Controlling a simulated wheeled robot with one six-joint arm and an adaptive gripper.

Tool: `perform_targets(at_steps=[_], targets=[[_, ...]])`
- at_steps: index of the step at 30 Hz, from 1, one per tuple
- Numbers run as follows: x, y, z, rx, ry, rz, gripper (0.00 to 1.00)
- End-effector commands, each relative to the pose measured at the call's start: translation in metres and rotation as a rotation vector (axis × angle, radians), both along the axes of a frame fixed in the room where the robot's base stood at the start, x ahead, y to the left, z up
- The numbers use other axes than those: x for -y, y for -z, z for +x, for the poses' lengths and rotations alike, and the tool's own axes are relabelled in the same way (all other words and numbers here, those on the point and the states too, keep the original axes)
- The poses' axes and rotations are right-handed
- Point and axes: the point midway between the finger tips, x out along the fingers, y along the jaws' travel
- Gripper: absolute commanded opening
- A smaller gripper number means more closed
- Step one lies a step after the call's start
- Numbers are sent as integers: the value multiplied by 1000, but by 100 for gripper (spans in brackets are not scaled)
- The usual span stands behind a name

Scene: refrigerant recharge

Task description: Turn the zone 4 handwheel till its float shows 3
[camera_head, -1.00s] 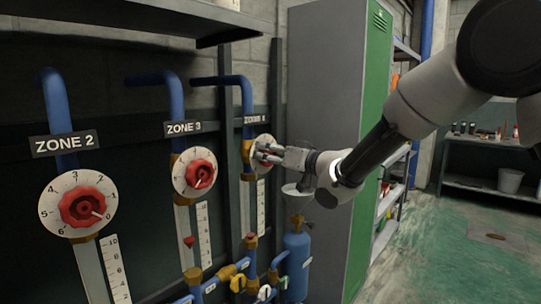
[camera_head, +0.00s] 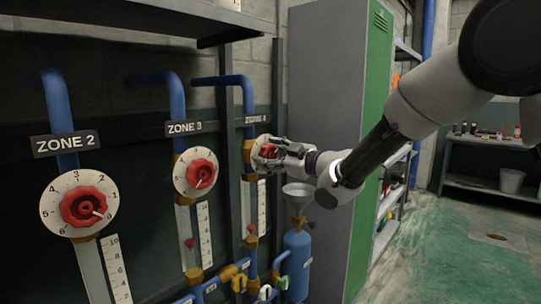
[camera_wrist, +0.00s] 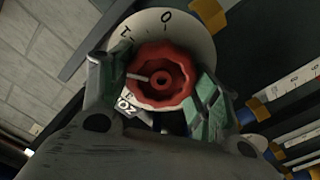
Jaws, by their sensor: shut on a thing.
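The zone 4 handwheel (camera_head: 268,151) is a red scalloped knob on a white dial, below the ZONE 4 label. My gripper (camera_head: 274,150) is closed around it, with a finger on either side. In the wrist view the red handwheel (camera_wrist: 160,78) sits between the fingers of my gripper (camera_wrist: 155,88). A white pointer line on the wheel points left there, and the dial (camera_wrist: 188,30) shows a 0 at the top. The zone 4 scale (camera_head: 262,206) hangs below, with a small red float (camera_head: 251,229) low beside it. The reading is too small to tell.
Zone 3 (camera_head: 195,172) and zone 2 (camera_head: 82,205) dials stand to the left. A blue cylinder (camera_head: 297,262) with a funnel (camera_head: 298,191) stands below my gripper. A grey and green cabinet (camera_head: 330,110) is close on the right. The floor (camera_head: 450,245) farther right is mostly clear.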

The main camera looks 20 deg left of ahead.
Motion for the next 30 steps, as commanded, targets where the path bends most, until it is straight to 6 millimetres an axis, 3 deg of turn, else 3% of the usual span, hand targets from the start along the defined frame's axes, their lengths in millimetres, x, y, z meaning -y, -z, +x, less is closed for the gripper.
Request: perform_targets(at_steps=[18,30], targets=[[-1,2,-2,500,-1,-205,38],[-1,3,-3,660,-2,-272,38]])
